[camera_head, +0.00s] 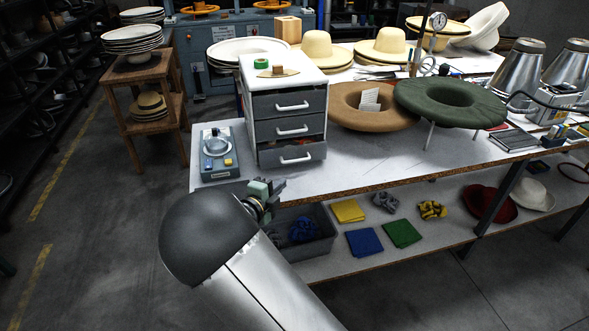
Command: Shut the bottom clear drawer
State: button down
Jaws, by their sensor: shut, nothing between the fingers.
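A small white cabinet (249,122) stands on the workbench with three dark, see-through drawers, each with a white handle. The bottom drawer (270,159) sticks out a little from the cabinet, and a strip of its inside shows above its front. The middle drawer (268,131) and top drawer (264,105) look flush. My gripper (280,186) is shut and empty, in front of and below the bottom drawer near the bench's front edge, apart from the drawer. My own arm hides part of the fingers.
A grey scale-like device (221,172) stands left of the cabinet. Brown (345,117) and green (430,100) ring-shaped forms stand to the right. The bench top (365,155) before them is clear. A grey bin (318,246) and folded cloths (364,242) lie on the lower shelf.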

jog(key=p, duration=0.1)
send_near(298, 161)
jog(key=d, duration=0.2)
jog(key=w+d, duration=0.1)
jog(key=d, duration=0.1)
jog(key=shift+w+r, duration=0.1)
jog(key=w, duration=0.2)
jog(key=w+a+p, duration=0.1)
jog(key=shift+w+f, duration=0.15)
jog(key=shift+f, duration=0.2)
jog(key=shift+w+a+f, duration=0.15)
jog(key=shift+w+a, duration=0.05)
jog(key=shift+w, duration=0.15)
